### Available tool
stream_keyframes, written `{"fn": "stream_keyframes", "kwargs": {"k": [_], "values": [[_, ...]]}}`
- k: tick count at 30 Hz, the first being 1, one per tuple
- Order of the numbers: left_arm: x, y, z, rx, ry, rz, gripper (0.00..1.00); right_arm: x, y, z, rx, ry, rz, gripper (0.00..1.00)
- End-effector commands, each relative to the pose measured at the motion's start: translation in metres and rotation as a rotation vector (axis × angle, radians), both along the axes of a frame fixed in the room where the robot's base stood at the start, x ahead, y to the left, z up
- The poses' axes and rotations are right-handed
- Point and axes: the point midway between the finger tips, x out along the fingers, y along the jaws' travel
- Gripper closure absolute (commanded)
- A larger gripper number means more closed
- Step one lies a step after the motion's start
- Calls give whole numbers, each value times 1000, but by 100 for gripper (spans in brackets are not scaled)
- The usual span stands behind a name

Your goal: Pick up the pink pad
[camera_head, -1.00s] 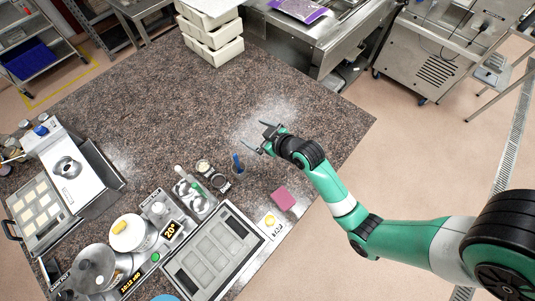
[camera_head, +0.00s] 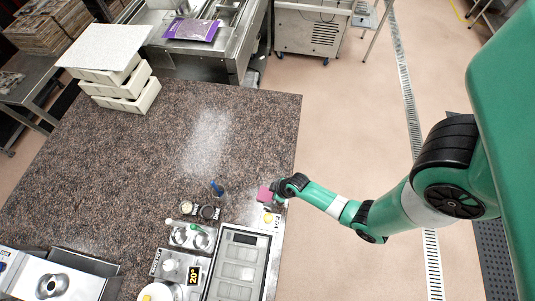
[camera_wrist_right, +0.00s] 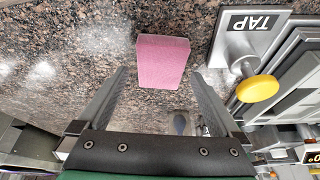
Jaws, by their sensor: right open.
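The pink pad (camera_head: 264,194) is a small block on the speckled stone counter, near its right edge. In the right wrist view the pad (camera_wrist_right: 162,62) lies flat, ahead of and roughly between the two finger tips, apart from both. My right gripper (camera_wrist_right: 160,85) is open and empty. In the head view my right gripper (camera_head: 272,194) is over or beside the pad, and its wrist hides the fingers and part of the pad. My left gripper shows in neither view.
A plate marked TAP (camera_wrist_right: 250,38) with a yellow knob (camera_wrist_right: 258,88) stands right beside the pad. A framed mould tray (camera_head: 240,235) is close by. The counter's middle (camera_head: 130,160) is clear.

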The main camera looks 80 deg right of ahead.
Motion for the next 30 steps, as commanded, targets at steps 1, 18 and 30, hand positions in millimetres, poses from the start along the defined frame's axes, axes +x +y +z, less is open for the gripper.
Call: {"fn": "stream_keyframes", "kwargs": {"k": [1,18,30], "values": [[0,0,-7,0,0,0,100,4,0,-11,1,0,1,0],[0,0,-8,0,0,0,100,9,-1,-20,0,-1,-1,41],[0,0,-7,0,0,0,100,9,-1,-18,-1,-2,0,74]]}}
